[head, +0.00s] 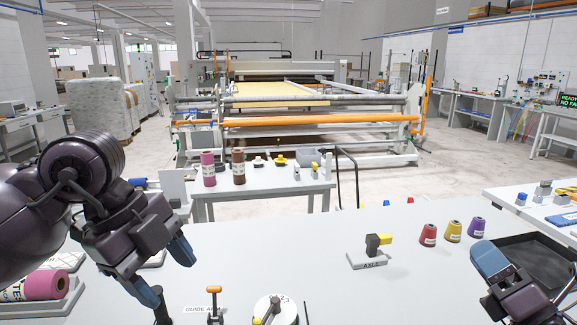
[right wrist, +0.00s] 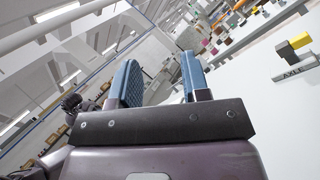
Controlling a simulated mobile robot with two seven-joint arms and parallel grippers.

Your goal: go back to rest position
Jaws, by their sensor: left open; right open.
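My left gripper (head: 168,272) is open and empty, raised over the left part of the white table (head: 330,240). Its blue fingers point down and to the right. My right gripper (head: 525,280) is at the lower right edge of the head view, in front of a black tray (head: 545,255), and partly cut off by the frame. In the right wrist view my right gripper (right wrist: 162,80) shows two blue fingers apart with nothing between them.
An axle holder (head: 367,258) with a yellow-tipped block stands on the table. A pink roll (head: 45,286) lies at the left. A white round piece (head: 275,309) is at the front.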

